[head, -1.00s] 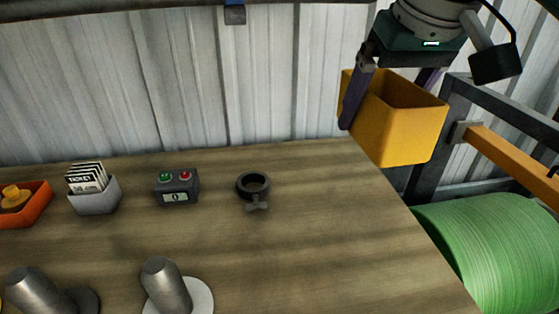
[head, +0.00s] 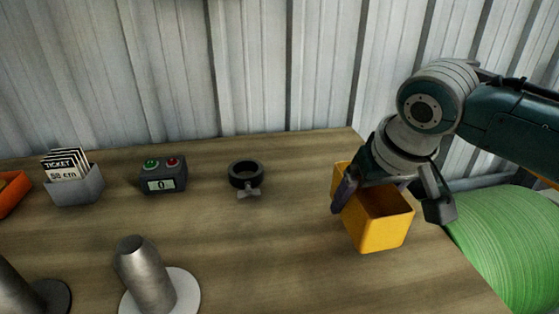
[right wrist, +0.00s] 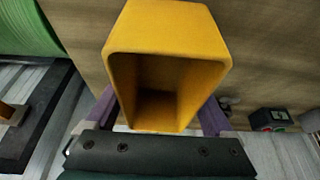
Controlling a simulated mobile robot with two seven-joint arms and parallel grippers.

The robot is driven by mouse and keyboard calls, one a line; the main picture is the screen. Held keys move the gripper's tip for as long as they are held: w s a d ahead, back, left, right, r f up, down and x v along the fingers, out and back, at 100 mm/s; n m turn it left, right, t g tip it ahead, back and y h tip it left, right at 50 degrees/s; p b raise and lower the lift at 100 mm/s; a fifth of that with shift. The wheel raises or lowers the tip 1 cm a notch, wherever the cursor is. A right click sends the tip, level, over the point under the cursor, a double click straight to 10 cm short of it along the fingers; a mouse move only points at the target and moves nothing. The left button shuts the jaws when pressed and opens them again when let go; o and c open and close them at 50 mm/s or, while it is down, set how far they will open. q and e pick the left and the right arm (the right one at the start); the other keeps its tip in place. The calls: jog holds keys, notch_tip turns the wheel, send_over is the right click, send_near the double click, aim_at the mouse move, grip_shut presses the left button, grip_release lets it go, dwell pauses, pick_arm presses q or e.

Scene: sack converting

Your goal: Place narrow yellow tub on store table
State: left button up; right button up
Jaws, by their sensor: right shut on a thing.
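The narrow yellow tub (head: 378,234) is at the right end of the wooden table (head: 250,240) in the head view, open side up and slightly tilted. Its underside is hidden, so I cannot tell whether it touches the tabletop. My right gripper (head: 372,200) is shut on the tub, with fingers on opposite sides. In the right wrist view the tub (right wrist: 165,30) fills the middle, its empty inside showing, between the purple fingers of the gripper (right wrist: 160,112). My left gripper is not in view.
A black ring clamp (head: 246,177), a counter box (head: 163,175) with green and red buttons and a grey ticket holder (head: 78,186) stand to the left. A metal cylinder (head: 146,272) stands in front. A green roll (head: 515,240) lies beyond the table's right edge. Table around the tub is clear.

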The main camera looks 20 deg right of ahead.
notch_tip(320, 180, down, 4)
jog(key=shift+f+b, duration=0.1)
jog(key=shift+b, duration=0.45)
jog(key=shift+f, duration=0.15)
jog(key=o, duration=1.2)
jog(key=shift+c, duration=0.2)
